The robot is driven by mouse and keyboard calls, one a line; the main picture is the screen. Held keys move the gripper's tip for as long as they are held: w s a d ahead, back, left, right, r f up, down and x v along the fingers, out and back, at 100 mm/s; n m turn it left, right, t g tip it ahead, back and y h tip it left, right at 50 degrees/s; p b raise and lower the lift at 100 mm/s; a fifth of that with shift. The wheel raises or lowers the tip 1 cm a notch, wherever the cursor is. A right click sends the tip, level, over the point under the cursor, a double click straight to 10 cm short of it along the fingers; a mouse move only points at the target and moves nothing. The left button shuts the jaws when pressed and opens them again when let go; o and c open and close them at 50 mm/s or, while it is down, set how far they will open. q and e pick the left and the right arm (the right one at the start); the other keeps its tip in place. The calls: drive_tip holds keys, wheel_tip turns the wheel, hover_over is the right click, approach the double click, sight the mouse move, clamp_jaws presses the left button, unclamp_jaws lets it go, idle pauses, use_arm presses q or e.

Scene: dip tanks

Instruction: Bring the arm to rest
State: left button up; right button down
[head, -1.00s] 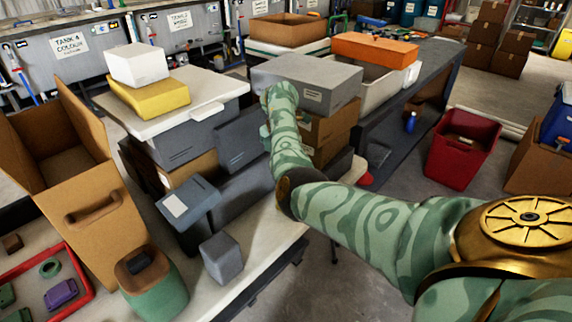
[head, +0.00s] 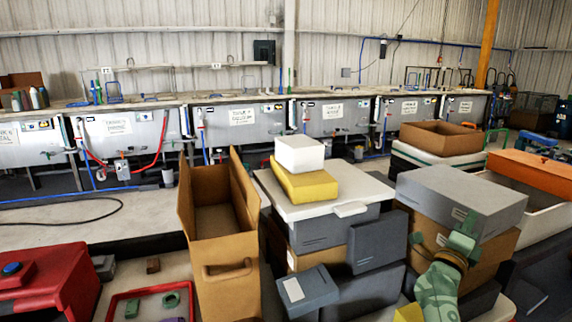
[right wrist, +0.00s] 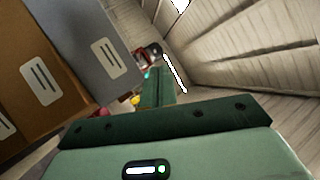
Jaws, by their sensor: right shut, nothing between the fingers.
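My right gripper (head: 464,236) shows at the lower right of the head view, at the end of my green patterned arm. It is shut and empty. It stands upright in front of the grey box (head: 462,196) and the cardboard box under it; I cannot tell if it touches them. In the right wrist view the closed green fingers (right wrist: 157,88) point away from the camera, with the grey box (right wrist: 88,45) and the brown box (right wrist: 35,85) close by on the left. My left gripper is not in view.
A lidded grey tote with a yellow box (head: 305,184) and a white box (head: 299,153) on top stands left of the grey box. An open cardboard box (head: 222,285) and a red tray (head: 112,300) are further left. Tanks (head: 232,122) line the back wall.

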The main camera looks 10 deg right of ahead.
drive_tip(key=a+f+n+t+y, duration=0.4)
drive_tip(key=a+n+y, duration=0.65)
drive_tip(key=n, duration=0.25)
drive_tip(key=a+f+n+t+y, duration=0.45)
drive_tip(key=a+n+y, duration=0.55)
drive_tip(key=n, duration=0.4)
drive_tip(key=s+a+f+n+g, duration=0.6)
drive_tip(key=a+f, duration=0.1)
drive_tip(key=f, duration=0.2)
drive_tip(key=s+d+f+n+g+h, duration=0.1)
drive_tip(key=s+f+n+g+h, duration=0.25)
drive_tip(key=s, duration=0.65)
drive_tip(key=s+d+f+n+g+h, duration=0.1)
drive_tip(key=s+f+n+g+h, duration=0.2)
drive_tip(key=s, duration=0.7)
drive_tip(key=s+a+f+g+y, duration=0.2)
drive_tip(key=s+f, duration=0.1)
drive_tip(key=f, duration=1)
drive_tip(key=s+a+f+g+y, duration=0.2)
drive_tip(key=a+f, duration=0.1)
drive_tip(key=f, duration=0.9)
drive_tip(key=s+f+m+g+y, duration=0.1)
drive_tip(key=s+f+m, duration=0.1)
drive_tip(key=s+f, duration=0.5)
drive_tip(key=s+f+m+g+y, duration=0.1)
drive_tip(key=s+f+m+g, duration=0.1)
drive_tip(key=s+f, duration=0.6)
drive_tip(key=s, duration=0.5)
drive_tip(key=shift+d, duration=0.25)
